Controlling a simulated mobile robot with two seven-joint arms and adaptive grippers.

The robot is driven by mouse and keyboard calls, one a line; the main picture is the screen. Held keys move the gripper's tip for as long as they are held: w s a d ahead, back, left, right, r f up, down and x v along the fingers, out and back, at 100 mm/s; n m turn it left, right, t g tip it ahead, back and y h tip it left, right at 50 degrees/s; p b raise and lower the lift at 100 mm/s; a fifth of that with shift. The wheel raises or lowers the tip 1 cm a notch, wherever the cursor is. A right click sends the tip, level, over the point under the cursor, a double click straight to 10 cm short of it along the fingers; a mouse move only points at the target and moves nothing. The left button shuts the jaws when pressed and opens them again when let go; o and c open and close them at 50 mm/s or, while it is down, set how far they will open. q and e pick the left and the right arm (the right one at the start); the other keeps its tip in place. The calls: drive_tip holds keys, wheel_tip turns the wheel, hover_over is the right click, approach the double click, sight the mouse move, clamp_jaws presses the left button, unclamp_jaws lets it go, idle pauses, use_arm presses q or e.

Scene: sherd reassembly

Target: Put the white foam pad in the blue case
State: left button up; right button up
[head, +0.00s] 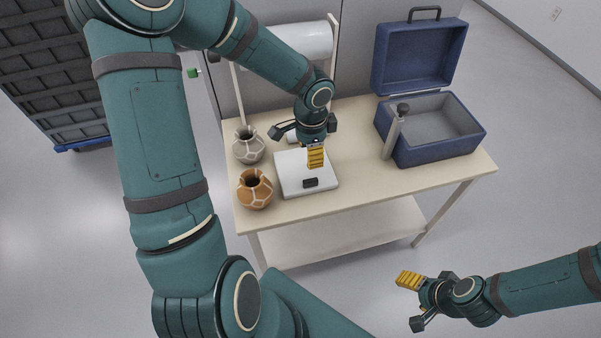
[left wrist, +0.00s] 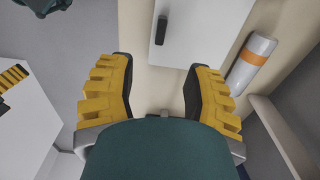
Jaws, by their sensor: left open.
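The white foam pad (head: 326,178) lies flat on the left part of the table, with a small dark block (head: 310,182) on its top. The pad (left wrist: 205,25) and the block (left wrist: 161,30) also show at the top of the left wrist view. My left gripper (head: 296,147) is over the pad's back part, open, with nothing between its fingers (left wrist: 160,78). I cannot tell its exact height over the pad. The blue case (head: 445,152) stands open at the table's right, its lid raised and its grey inside empty. My right gripper (head: 412,302) is open and empty, in front of the table.
A white-grey pot (head: 249,147) and an orange pot with pale seams (head: 255,190) stand left of the pad. A grey post with a dark knob (head: 393,135) stands at the case's left side. A white cylinder with an orange band (left wrist: 251,62) lies near the pad. The table's middle (head: 360,150) is clear.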

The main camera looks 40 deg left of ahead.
use_arm(q)
drive_tip(key=b, duration=0.3)
hover_over(310, 180)
drive_tip(key=f, duration=0.7)
drive_tip(key=shift+s+a+f, duration=0.1)
drive_tip(key=shift+a+f, duration=0.1)
drive_tip(key=shift+f, duration=0.15)
drive_tip(key=shift+d+f+b, duration=0.15)
drive_tip(key=shift+f+b, duration=0.25)
drive_tip(key=shift+f, duration=1.1)
drive_tip(key=shift+d+f+b, duration=0.1)
drive_tip(key=shift+f+b, duration=0.3)
drive_tip(key=shift+f, duration=1.1)
clamp_jaws()
